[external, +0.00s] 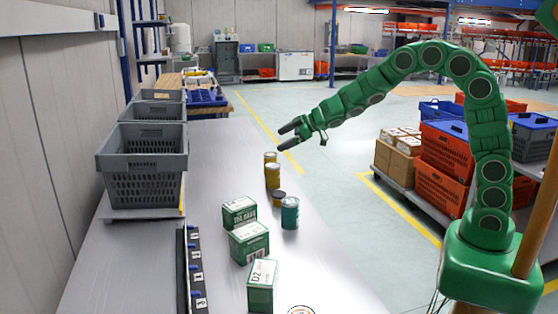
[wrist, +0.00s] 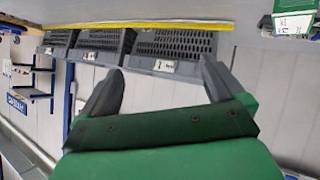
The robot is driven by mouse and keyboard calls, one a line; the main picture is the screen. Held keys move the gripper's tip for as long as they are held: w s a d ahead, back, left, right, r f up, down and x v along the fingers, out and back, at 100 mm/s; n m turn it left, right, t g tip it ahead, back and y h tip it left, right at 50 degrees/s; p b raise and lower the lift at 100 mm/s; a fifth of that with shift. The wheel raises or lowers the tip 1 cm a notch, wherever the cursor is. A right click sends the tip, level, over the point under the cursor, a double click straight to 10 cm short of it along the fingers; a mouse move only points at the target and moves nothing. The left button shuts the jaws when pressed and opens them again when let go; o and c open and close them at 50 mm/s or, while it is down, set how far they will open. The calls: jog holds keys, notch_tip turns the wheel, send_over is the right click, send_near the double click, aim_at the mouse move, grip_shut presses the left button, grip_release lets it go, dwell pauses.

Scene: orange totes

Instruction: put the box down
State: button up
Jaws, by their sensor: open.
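Several green and white boxes stand on the grey table: one at the back (external: 239,212), one in the middle (external: 249,242) and one at the front (external: 262,285). Part of a green and white box (wrist: 293,18) also shows at the top right of the wrist view. My gripper (external: 284,137) is raised above the far part of the table, beyond the boxes and cans. Its fingers are apart and nothing is between them. The wrist view shows the same open, empty gripper (wrist: 158,85), with grey crates beyond it.
Yellow cans (external: 272,175), a teal can (external: 290,214) and a small dark can (external: 279,198) stand near the boxes. Grey crates (external: 142,160) line the left side. A numbered black rail (external: 195,270) lies left of the boxes. Orange totes (external: 444,180) stand on the right. The table's far middle is clear.

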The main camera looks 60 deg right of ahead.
jog(key=s+d+r+m+g+h, duration=0.1)
jog(key=s+d+m+g+h, duration=0.1)
jog(key=s+d, duration=0.35)
jog(key=s+d+r+m+g+h, duration=0.1)
jog(key=s+d+m+h, duration=0.15)
jog(key=s, duration=0.65)
jog(key=s+d+r+m+g+h, duration=0.1)
jog(key=s+d+m+g+h, duration=0.1)
jog(key=s+d, duration=0.35)
jog(key=s+a+f+g+y, duration=0.1)
jog(key=s+a+g, duration=0.1)
jog(key=s, duration=1)
jog(key=s+a+f+g+y, duration=0.1)
jog(key=s+a+g, duration=0.2)
jog(key=s, duration=0.9)
jog(key=s+a+f+m+g+y, duration=0.1)
jog(key=s+a+g, duration=0.2)
jog(key=s, duration=0.9)
jog(key=shift+a, duration=0.95)
jog(key=shift+o, duration=0.4)
jog(key=shift+f, duration=0.15)
jog(key=shift+w, duration=0.1)
